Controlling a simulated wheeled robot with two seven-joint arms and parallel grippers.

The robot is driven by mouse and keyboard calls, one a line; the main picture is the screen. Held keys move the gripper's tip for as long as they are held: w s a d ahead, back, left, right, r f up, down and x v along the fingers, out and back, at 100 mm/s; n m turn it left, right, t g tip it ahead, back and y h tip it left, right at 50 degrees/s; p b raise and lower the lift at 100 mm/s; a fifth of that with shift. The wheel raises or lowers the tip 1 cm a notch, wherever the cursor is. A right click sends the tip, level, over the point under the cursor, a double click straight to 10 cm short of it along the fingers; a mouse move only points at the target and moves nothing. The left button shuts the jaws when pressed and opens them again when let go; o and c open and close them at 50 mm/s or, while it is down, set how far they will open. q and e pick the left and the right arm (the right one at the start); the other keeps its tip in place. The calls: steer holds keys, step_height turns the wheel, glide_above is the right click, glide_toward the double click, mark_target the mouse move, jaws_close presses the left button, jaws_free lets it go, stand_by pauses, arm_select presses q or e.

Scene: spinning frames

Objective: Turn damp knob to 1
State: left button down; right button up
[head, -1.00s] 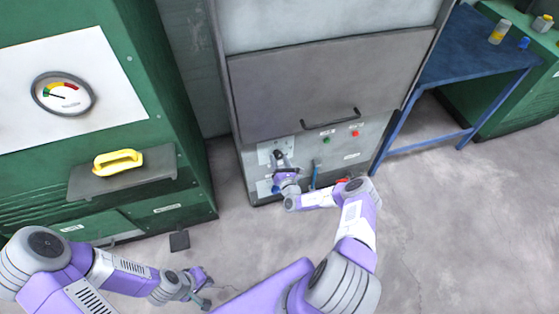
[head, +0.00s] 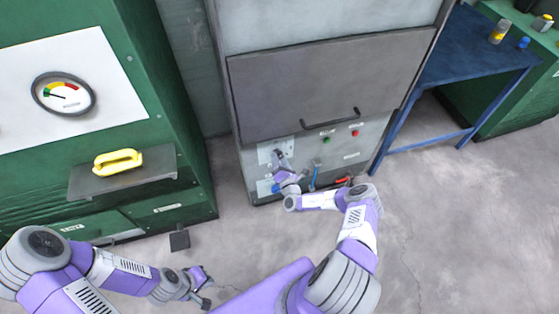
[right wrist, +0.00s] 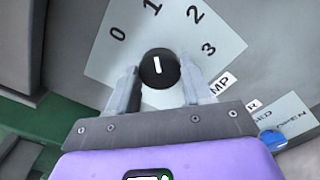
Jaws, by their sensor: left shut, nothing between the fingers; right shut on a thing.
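The damp knob (right wrist: 158,68) is round and black with a white pointer line. It sits on a pale dial plate (right wrist: 110,55) marked 0, 1, 2 and 3, and the line points roughly at the 1. My right gripper (right wrist: 159,70) is shut on the knob, one finger on each side. In the head view my right gripper (head: 281,161) is at the upper left of the grey machine's lower panel and largely hides the knob. My left gripper (head: 205,290) is shut and empty, low over the floor, away from the panel.
The panel also has a blue lever (head: 314,174), a red handle (head: 343,180), a green button (head: 327,140) and a red button (head: 355,134). A door handle (head: 331,118) juts out above. A green cabinet (head: 185,130) stands left.

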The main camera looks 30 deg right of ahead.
steer(key=o, duration=1)
steer(key=shift+o, duration=0.2)
steer(key=p+v, duration=0.2)
steer(key=v, duration=0.5)
steer(key=shift+s, duration=0.35)
steer(key=shift+a, duration=0.15)
